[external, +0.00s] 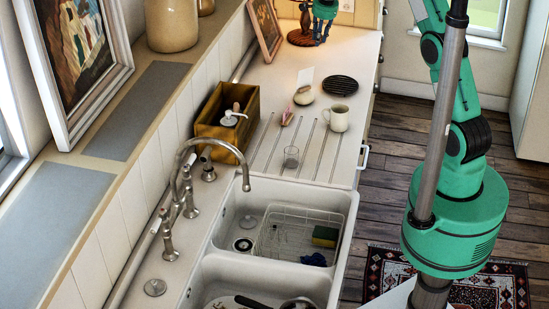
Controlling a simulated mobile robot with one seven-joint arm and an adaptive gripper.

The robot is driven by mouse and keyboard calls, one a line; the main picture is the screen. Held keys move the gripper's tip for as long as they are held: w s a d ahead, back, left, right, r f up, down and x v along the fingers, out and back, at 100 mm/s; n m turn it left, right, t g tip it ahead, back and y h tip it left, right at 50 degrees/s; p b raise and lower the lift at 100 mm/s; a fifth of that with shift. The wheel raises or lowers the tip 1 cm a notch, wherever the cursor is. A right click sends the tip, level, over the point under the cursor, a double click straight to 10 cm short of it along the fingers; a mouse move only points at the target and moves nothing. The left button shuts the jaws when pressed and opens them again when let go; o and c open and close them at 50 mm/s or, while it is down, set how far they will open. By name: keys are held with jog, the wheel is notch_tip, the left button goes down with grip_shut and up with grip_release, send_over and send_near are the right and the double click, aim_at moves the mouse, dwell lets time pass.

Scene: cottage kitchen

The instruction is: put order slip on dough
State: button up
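A small white slip of paper (305,76), which looks like the order slip, is on the white counter, just behind a pale round lump. The lump (303,96) looks like the dough; I cannot tell whether the slip touches it. My gripper (322,40) is at the top edge of the external view, above the far part of the counter. It is beyond and to the right of the slip, apart from it. The fingers are small and dark, and I cannot tell how far apart they are.
A black round trivet (340,85) and a cream mug (338,118) are right of the lump. A small pink item (287,117), a glass (291,157) and a wooden box (227,118) are nearer. A picture frame (265,28) leans at the back left. The sink (345,215) is in front.

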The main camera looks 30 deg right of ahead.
jog(key=s+a+r+n+t, duration=0.15)
jog(key=s+r+n, duration=0.25)
jog(key=s+r, duration=0.75)
jog(key=s+a+r+n, duration=0.25)
jog(key=s+r, duration=0.65)
jog(key=s, duration=0.6)
jog(key=s+n+t, duration=0.1)
jog(key=s+n, duration=0.7)
jog(key=s, duration=2)
jog(key=shift+s+a+f+n, duration=0.3)
jog(key=shift+a+n, duration=0.05)
jog(key=shift+a, duration=0.05)
jog(key=shift+t, duration=0.25)
notch_tip(320, 180, down, 16)
jog(key=b, duration=1.6)
jog(key=shift+f, duration=0.2)
